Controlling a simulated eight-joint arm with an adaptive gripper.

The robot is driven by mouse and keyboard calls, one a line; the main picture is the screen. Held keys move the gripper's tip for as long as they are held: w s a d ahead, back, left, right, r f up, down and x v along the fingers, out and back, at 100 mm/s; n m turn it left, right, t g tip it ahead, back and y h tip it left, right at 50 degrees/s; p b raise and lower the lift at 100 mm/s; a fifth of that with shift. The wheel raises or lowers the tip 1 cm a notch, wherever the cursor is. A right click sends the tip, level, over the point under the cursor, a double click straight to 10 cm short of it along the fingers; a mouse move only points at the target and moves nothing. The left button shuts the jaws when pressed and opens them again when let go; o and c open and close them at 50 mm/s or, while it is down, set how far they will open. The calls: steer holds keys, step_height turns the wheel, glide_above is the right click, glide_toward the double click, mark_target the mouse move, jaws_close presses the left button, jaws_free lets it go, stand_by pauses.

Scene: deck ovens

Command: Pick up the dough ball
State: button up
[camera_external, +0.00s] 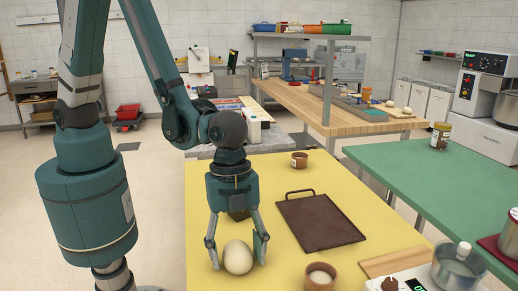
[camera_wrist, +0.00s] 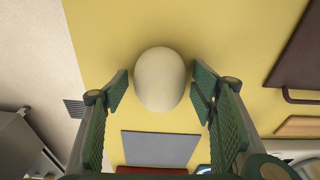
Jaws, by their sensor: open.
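The dough ball (camera_external: 238,257) is pale cream and rounded, and sits on the yellow tabletop (camera_external: 215,175) near its front left part. My gripper (camera_external: 238,250) points down over it with one finger on either side. In the wrist view the dough ball (camera_wrist: 160,79) lies between the tips of my gripper (camera_wrist: 160,88). Gaps of yellow show between the ball and both fingers there, so the jaws are open and apart from it.
A dark brown tray (camera_external: 318,222) with a handle lies right of my gripper. A brown cup (camera_external: 320,277) stands close at the front right, and another brown pot (camera_external: 299,160) at the back. A wooden board (camera_external: 395,262) and metal pot (camera_external: 458,268) are further right.

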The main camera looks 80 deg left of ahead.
mark_target(237, 246)
steer(key=c, duration=1)
steer(key=shift+r, duration=0.15)
steer(key=shift+c, duration=0.2)
steer(key=shift+r+p, duration=0.6)
steer(key=shift+r, duration=4.25)
